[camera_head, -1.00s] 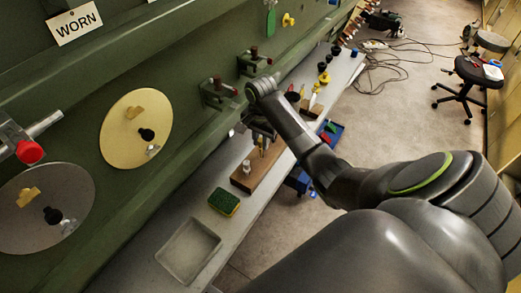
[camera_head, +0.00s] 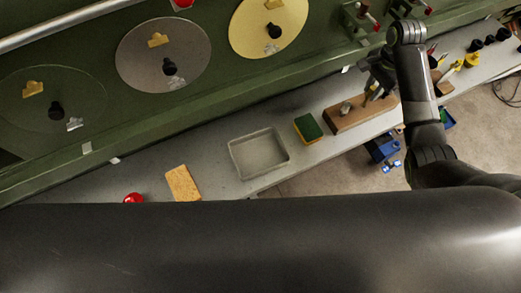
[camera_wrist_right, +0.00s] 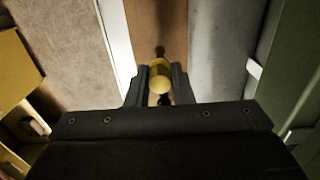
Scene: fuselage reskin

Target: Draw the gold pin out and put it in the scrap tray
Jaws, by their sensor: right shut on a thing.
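The gold pin (camera_wrist_right: 160,77) shows in the right wrist view as a yellow rounded head between my two dark fingertips. My right gripper (camera_wrist_right: 160,88) is shut on it. The wooden block (camera_wrist_right: 155,25) is below it; whether the pin's lower end is in the block is hidden. In the head view my right gripper (camera_head: 376,88) is over the right part of the wooden block (camera_head: 345,117), pointing down. The grey shallow tray (camera_head: 258,153), taken as the scrap tray, lies empty on the bench to the left of the block. My left gripper is not in view.
A green and yellow sponge (camera_head: 308,127) lies between tray and block. A tan pad (camera_head: 183,183) and a red knob (camera_head: 133,198) are farther left. The green panel (camera_head: 100,160) with round discs runs behind the bench.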

